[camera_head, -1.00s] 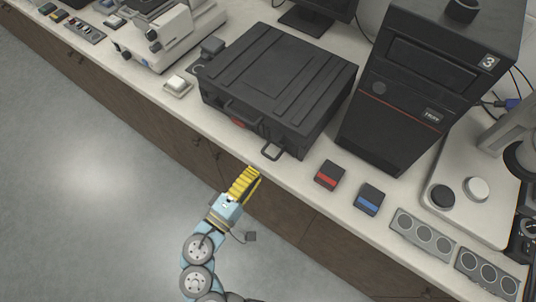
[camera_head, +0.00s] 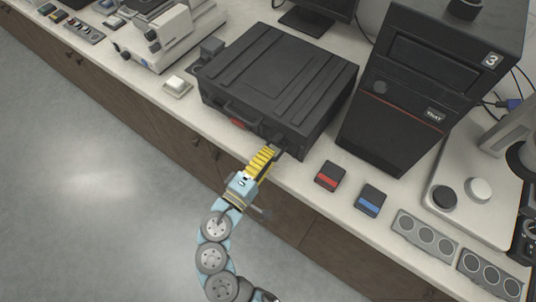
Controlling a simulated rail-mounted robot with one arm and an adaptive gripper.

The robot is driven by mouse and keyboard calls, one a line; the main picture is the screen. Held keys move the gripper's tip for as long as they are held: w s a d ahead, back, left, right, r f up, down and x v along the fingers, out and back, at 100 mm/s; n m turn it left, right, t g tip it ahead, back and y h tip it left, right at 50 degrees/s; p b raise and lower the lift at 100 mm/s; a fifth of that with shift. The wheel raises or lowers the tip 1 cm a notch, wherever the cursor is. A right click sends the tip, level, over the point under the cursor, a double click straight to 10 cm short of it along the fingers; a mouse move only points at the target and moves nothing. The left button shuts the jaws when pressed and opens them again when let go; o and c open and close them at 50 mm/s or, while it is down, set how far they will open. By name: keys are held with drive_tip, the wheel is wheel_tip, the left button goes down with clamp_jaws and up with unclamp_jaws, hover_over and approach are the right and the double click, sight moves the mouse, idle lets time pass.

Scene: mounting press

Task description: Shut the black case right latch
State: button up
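The black case (camera_head: 275,80) lies closed on the bench, with its front facing my arm. Its handle (camera_head: 232,108) and a red label (camera_head: 240,123) show on the front. The right latch (camera_head: 278,148) is at the right part of the front, right at the tip of my gripper and partly hidden by it. The latch loop no longer sticks out clearly; whether it is fully shut I cannot tell. My gripper (camera_head: 267,154), with yellow ribbed fingers, reaches up to the case front from below. Its fingers overlap in this view, so their opening is unclear.
A black computer tower (camera_head: 410,90) stands close right of the case. A red-marked box (camera_head: 330,176) and a blue-marked box (camera_head: 370,200) lie right of my gripper. A white switch (camera_head: 177,84) is at left. The bench's front edge runs below my gripper.

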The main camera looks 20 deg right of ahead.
clamp_jaws()
